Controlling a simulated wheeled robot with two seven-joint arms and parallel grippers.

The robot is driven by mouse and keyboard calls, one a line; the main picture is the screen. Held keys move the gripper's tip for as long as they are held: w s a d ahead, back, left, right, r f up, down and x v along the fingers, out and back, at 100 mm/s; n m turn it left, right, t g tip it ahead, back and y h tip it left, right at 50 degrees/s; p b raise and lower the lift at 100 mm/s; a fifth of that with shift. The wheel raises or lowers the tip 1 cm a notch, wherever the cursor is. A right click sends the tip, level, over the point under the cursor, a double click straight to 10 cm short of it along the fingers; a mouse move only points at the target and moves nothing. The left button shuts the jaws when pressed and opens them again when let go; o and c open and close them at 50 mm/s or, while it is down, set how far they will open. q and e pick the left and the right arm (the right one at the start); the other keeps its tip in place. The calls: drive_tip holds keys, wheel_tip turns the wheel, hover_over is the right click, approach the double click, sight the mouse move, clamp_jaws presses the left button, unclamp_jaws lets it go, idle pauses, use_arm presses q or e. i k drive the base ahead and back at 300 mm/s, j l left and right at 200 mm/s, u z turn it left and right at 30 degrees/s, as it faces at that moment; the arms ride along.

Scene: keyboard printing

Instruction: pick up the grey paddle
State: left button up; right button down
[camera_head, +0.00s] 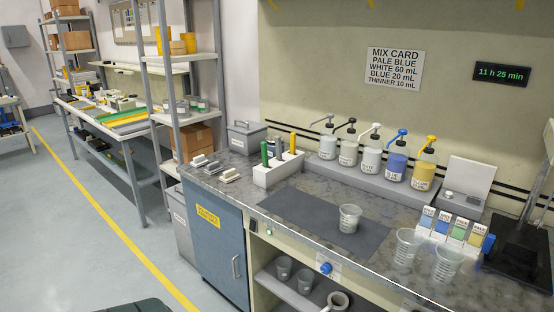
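A white holder block (264,178) stands on the marbled counter, left of the dark mat. Several upright handles stick up from it: a green one (265,153), a dark grey one (279,148) and a yellow one (292,142). The dark grey one looks like the grey paddle, between the green and yellow ones. Its lower part is hidden in the holder. Neither of my grippers is in view.
A clear cup (349,218) stands on the dark mat (300,215). Pump bottles line the back, including a blue one (396,165). Two more cups (407,247) stand at right. A grey lidded box (246,137) is behind the holder, with small blocks (230,175) at left.

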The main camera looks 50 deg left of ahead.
sight(278, 138)
drive_tip(key=u, duration=1.7)
drive_tip(key=i, duration=0.5)
